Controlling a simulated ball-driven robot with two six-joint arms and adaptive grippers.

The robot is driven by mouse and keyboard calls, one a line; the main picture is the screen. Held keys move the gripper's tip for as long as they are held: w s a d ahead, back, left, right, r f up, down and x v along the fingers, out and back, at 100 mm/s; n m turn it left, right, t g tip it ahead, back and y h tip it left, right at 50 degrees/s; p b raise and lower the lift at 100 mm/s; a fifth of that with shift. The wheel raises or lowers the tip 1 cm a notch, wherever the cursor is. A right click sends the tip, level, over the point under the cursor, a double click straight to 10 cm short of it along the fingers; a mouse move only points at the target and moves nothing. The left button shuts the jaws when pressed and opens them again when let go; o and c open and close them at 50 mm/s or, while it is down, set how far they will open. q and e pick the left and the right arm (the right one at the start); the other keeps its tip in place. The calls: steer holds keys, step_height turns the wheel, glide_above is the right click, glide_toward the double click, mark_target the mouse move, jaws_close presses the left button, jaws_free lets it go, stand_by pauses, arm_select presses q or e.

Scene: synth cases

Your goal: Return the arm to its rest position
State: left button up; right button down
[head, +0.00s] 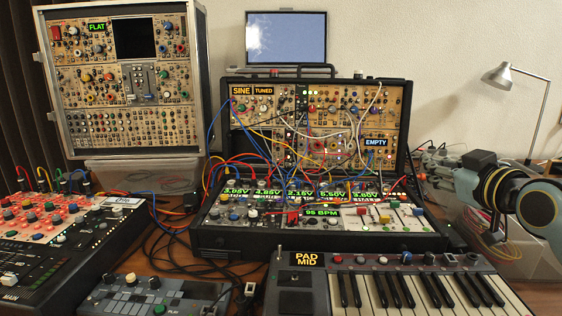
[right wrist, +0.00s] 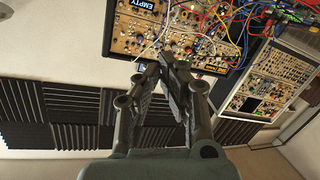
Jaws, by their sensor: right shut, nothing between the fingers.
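My right arm enters the head view from the right edge, blue-grey with dark joints. Its gripper (head: 428,162) points left, beside the right end of the open synth case (head: 400,222). In the right wrist view the two dark fingers (right wrist: 170,62) meet at their tips, shut with nothing between them. I cannot tell whether the gripper touches the case. My left gripper is not in view.
A keyboard (head: 380,259) stands in front of the case. A mixer (head: 50,262) is at the left, and a tall modular rack (head: 60,100) stands behind it. A desk lamp (head: 547,100) is at the back right. Loose patch cables hang across the case.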

steer(key=s+a+f+m+g+h, duration=0.1)
steer(key=s+a+f+m+g, duration=0.15)
steer(key=s+f+g, duration=0.9)
steer(key=s+f+m+g+h, duration=0.1)
steer(key=s+f, duration=0.2)
steer(key=s, duration=1)
steer(key=s+f+m+g+h, duration=0.1)
steer(key=s+f, duration=0.2)
steer(key=s, duration=1.1)
steer(key=s+d+f+b, duration=0.1)
steer(key=d+f+b, duration=0.1)
steer(key=f, duration=1.3)
steer(key=s+d+f+b, duration=0.1)
steer(key=f+b, duration=0.1)
steer(key=f, duration=1.3)
arm_select(q)
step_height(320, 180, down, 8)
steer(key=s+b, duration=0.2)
steer(key=b, duration=0.1)
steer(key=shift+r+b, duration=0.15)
steer(key=shift+b, duration=0.2)
arm_select(e)
steer(key=s+d+f+g, duration=0.1)
steer(key=s+f+g, duration=0.1)
steer(key=s+f, duration=1.7)
steer(key=shift+s+d+f, duration=0.15)
steer(key=shift+s+f, duration=0.15)
steer(key=shift+s, duration=0.2)
